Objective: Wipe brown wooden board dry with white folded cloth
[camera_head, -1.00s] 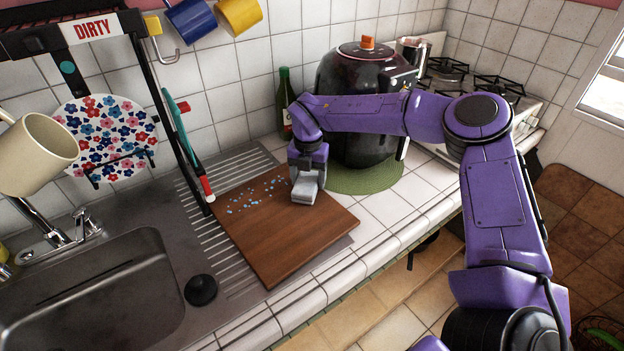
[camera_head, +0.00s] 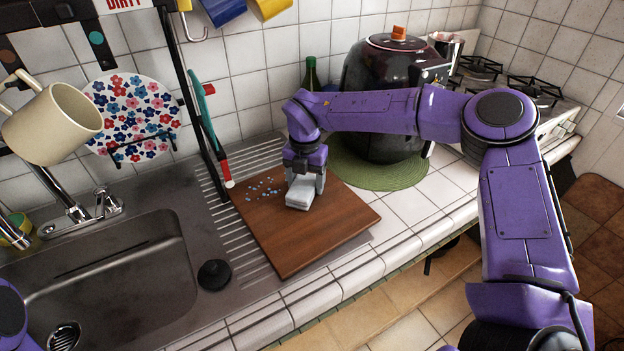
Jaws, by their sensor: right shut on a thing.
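The brown wooden board (camera_head: 315,238) lies flat on the ribbed drainboard right of the sink. Small blue-white water drops (camera_head: 262,188) sit on its upper left part. My right gripper (camera_head: 304,184) points down over the upper middle of the board and is shut on the white folded cloth (camera_head: 299,200). The cloth is at the board's surface, just right of the drops; I cannot tell whether it presses on it. Of my left arm only a purple part shows at the lower left edge; its gripper is not in view.
The steel sink (camera_head: 120,270) is at left, with a black stopper (camera_head: 214,273) beside it. A rack holds a flowered plate (camera_head: 132,115) and a cream mug (camera_head: 52,123). A dark cooker (camera_head: 385,100) on a green mat (camera_head: 375,170) and a green bottle (camera_head: 311,74) stand behind.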

